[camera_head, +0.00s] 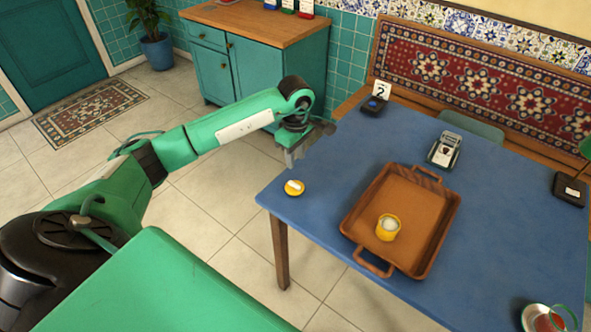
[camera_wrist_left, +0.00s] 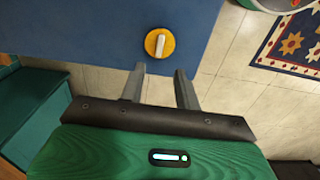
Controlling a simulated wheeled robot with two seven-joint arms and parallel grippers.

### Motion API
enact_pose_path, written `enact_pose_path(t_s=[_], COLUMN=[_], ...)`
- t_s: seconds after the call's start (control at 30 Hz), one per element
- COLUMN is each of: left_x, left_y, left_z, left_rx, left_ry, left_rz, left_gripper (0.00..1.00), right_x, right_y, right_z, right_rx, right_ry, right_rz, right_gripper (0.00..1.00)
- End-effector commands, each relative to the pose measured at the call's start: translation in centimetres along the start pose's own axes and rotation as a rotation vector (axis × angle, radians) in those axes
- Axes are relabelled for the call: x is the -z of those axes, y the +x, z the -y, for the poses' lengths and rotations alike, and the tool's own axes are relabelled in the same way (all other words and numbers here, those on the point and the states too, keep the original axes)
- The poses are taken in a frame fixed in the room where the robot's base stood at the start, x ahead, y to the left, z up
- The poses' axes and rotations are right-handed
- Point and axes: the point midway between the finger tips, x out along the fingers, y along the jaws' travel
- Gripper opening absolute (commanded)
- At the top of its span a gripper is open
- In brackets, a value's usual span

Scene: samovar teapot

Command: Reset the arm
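My left arm reaches in from the left in the head view. Its gripper (camera_head: 290,158) hangs over the left edge of the blue table (camera_head: 325,215). In the left wrist view the left gripper (camera_wrist_left: 158,70) has two grey fingers set apart with nothing between them, so it is open and empty. A small round yellow lid with a white handle (camera_head: 294,187) lies on the table near its left corner. In the left wrist view this lid (camera_wrist_left: 159,43) lies beyond the fingertips, apart from them. My right gripper is not in view.
A brown tray (camera_head: 362,218) on the table holds a yellow cup (camera_head: 388,228) with pale contents. A dark box (camera_head: 374,106) with a number card, a glass-like holder (camera_head: 444,150) and a saucer (camera_head: 548,318) stand around it. A teal cabinet (camera_head: 250,75) stands behind the arm.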

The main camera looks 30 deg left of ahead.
Motion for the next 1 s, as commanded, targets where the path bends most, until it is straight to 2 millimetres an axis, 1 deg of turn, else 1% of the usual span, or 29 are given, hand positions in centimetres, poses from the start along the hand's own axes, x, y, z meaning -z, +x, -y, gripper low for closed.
enact_pose_path(t_s=[0.1,0.2,0.67,0.77,0.87,0.97,1.0], left_x=[0.0,0.0,0.0,-0.3,-2.4,-7.0,-9.4], left_y=[-1.0,-1.4,-1.5,-1.3,-0.6,0.4,0.7], left_z=[0.0,0.0,0.0,0.0,0.0,0.0,0.1], left_rx=[0.0,0.0,0.001,-0.002,-0.024,-0.068,-0.088], left_ry=[0.0,0.001,0.0,0.001,0.006,0.002,-0.006], left_rz=[0.0,0.0,0.0,0.01,0.08,0.241,0.328], left_gripper=[0.33,0.33,0.33,0.33,0.33,0.33,0.33], right_x=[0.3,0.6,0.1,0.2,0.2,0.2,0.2], right_y=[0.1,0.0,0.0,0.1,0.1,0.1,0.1], right_z=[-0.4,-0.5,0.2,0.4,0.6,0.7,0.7], right_rx=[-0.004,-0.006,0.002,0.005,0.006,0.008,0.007], right_ry=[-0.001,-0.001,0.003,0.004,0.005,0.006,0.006], right_rz=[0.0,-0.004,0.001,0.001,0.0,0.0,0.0], right_gripper=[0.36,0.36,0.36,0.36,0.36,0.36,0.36])
